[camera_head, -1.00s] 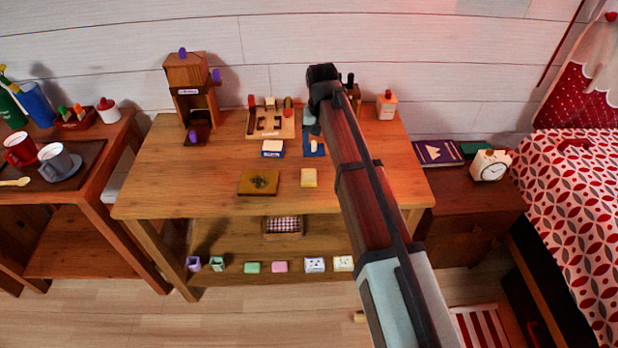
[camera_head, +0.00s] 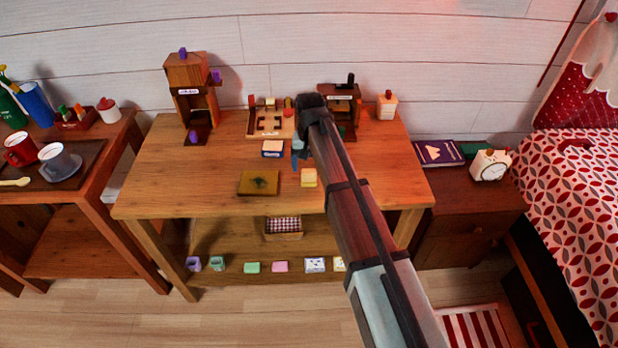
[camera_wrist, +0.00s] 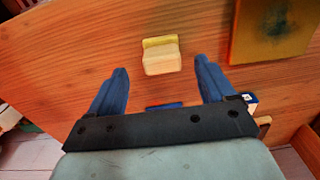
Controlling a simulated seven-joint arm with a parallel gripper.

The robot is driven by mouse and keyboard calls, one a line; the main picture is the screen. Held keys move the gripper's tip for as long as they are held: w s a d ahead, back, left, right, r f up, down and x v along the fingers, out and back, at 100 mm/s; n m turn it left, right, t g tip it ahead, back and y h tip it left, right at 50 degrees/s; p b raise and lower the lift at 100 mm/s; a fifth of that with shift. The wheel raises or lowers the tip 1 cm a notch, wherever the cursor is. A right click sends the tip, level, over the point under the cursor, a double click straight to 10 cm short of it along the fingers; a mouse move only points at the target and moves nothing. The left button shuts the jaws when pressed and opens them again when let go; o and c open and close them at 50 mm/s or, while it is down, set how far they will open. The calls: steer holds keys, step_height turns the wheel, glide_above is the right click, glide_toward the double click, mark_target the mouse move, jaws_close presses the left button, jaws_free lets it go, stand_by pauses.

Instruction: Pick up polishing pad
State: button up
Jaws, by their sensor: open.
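A small block, cream with a yellow strip along one edge, looks like the polishing pad (camera_head: 309,178). It lies on the wooden table (camera_head: 200,160), right of a brown board with a dark stain (camera_head: 258,182). In the wrist view the pad (camera_wrist: 162,58) lies beyond the fingertips, roughly centred between them and apart from both. My gripper (camera_head: 299,158) is above the table, just behind the pad in the head view. Its two blue fingers are spread in the wrist view (camera_wrist: 160,75), with nothing between them. A blue item (camera_wrist: 165,105) is mostly hidden under the gripper body.
A small blue-and-white box (camera_head: 272,148) stands left of my gripper. Behind it are a board with shaped slots (camera_head: 268,125), a wooden tower (camera_head: 190,90) and a small wooden stand (camera_head: 340,98). The table's front is clear around the pad and stained board.

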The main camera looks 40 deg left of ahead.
mark_target(309, 171)
steer(key=shift+s+a+f, duration=0.1)
steer(key=shift+f, duration=2.45)
steer(key=shift+c, duration=0.4)
steer(key=c, duration=1)
